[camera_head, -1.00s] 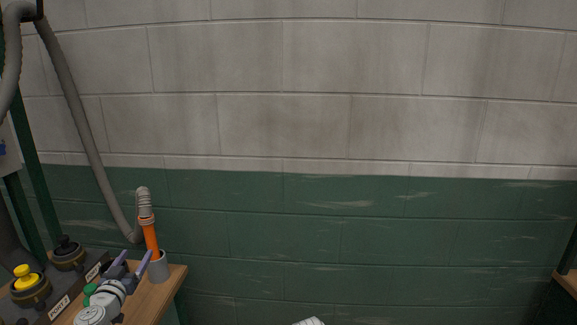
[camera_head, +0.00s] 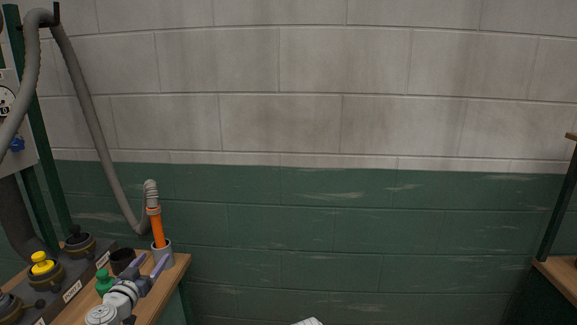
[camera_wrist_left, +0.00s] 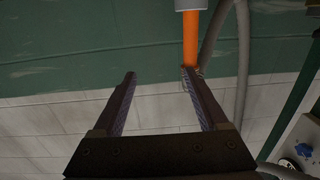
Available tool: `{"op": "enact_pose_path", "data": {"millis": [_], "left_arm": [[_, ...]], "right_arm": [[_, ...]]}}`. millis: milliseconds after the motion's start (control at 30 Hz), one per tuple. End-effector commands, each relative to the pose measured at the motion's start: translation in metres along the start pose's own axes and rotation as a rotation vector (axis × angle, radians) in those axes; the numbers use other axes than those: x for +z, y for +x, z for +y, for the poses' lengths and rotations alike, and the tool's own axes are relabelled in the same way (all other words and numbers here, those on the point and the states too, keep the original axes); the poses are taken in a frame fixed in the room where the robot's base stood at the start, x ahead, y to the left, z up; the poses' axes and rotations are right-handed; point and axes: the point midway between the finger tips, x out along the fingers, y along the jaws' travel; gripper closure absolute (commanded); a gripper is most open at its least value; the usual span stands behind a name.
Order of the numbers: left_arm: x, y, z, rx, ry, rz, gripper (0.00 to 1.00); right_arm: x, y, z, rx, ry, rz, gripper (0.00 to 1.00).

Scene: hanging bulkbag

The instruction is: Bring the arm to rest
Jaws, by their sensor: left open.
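My left gripper (camera_head: 149,264) is in the lower left of the head view, above the wooden bench (camera_head: 176,268). Its two purple-grey fingers are spread apart with nothing between them. Just beyond them an orange wand (camera_head: 158,230) stands upright in a grey cup (camera_head: 163,254). In the left wrist view the open fingers (camera_wrist_left: 159,73) show against the wall. The orange wand (camera_wrist_left: 190,38) is near the tip of one finger there, and I cannot tell whether they touch. My right gripper is not in view.
A grey hose (camera_head: 92,115) loops from a hook down to the wand. A wooden shelf (camera_head: 558,274) is at right. The middle is open before the wall.

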Motion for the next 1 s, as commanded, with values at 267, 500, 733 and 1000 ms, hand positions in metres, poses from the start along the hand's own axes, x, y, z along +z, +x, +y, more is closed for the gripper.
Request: {"op": "enact_pose_path", "data": {"millis": [267, 500, 733, 1000], "left_arm": [[0.010, 0.009, 0.077, 0.180, -0.009, -0.107, 0.24], [0.039, -0.004, 0.193, 0.431, -0.012, -0.354, 0.24], [0.099, -0.086, 0.318, 0.614, 0.050, -0.903, 0.24], [0.126, -0.186, 0.340, 0.363, 0.232, -1.425, 0.24]], "right_arm": [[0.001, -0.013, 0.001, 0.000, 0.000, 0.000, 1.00], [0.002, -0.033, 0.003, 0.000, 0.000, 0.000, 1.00], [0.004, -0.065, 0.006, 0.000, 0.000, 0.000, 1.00], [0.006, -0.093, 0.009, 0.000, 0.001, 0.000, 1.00]]}}
